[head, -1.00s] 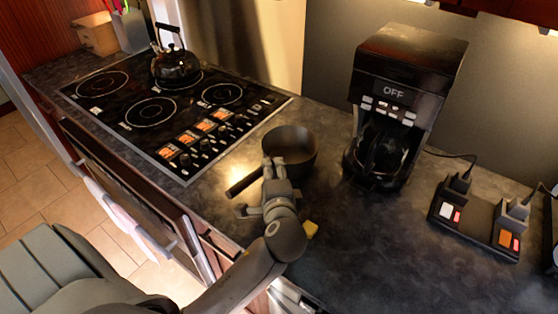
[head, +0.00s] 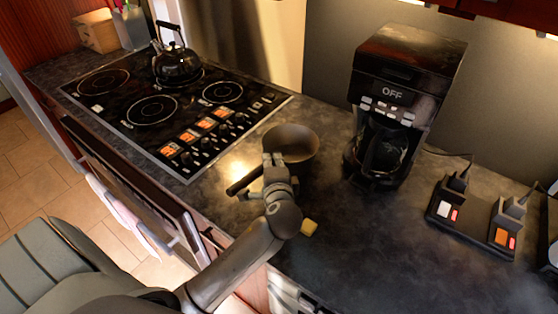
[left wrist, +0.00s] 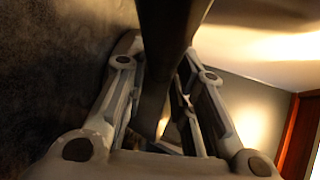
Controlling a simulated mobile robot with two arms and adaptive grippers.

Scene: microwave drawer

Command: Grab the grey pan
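The grey pan (head: 291,143) is a dark round pan at the front of the counter, right of the stove. Its handle (head: 240,183) points to the lower left. The pan looks tilted, with its inside facing more toward me. My left gripper (head: 272,162) is at the handle beside the pan's bowl, closed around it. In the left wrist view the dark handle (left wrist: 165,60) runs between the two fingers of my left gripper (left wrist: 160,75). The exact finger contact is partly hidden. My right gripper is not in view.
The stove (head: 165,110) with a black kettle (head: 177,64) is at left. A coffee maker (head: 405,95) stands right of the pan. A power strip (head: 475,218) is at right. The counter's front middle is clear.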

